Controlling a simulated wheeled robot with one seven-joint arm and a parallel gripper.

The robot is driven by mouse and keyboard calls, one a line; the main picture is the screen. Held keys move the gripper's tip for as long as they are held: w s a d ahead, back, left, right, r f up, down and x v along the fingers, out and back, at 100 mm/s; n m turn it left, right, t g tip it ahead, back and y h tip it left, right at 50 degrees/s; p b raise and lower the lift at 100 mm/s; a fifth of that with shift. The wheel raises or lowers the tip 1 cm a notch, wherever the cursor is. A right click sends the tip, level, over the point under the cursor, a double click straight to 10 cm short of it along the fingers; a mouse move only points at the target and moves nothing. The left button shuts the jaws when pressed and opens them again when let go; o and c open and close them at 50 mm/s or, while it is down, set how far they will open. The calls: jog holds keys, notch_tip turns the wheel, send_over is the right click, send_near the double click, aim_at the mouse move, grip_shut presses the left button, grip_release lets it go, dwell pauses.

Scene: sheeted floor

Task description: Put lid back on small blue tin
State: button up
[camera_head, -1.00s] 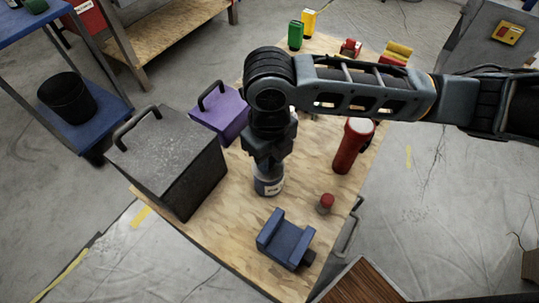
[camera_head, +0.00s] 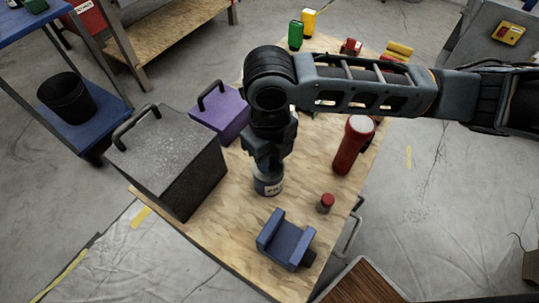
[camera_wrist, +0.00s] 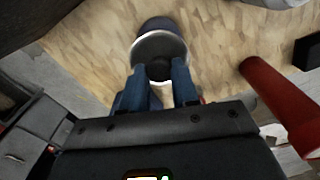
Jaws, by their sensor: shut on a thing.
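The small blue tin (camera_head: 268,186) with a white label stands upright on the wooden tabletop, directly below my gripper (camera_head: 268,166). In the wrist view my gripper (camera_wrist: 160,72) has its two blue fingers closed on the dark knob of a round grey-rimmed lid (camera_wrist: 146,48). The lid is at the top of the tin. A dark blue curved part (camera_wrist: 160,23) shows beyond its rim. The fingers and wrist hide most of the seam, so I cannot tell whether the lid sits fully level on the tin.
A large dark box (camera_head: 165,150) with a handle stands to the left, with a purple box (camera_head: 222,118) behind it. A red cylinder (camera_head: 352,147), a small red-capped item (camera_head: 326,204) and a blue cradle (camera_head: 286,240) stand to the right and front.

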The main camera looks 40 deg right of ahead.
jog(key=o, duration=1.6)
jog(key=shift+r+p, duration=2.4)
jog(key=shift+r, duration=1.1)
grip_shut()
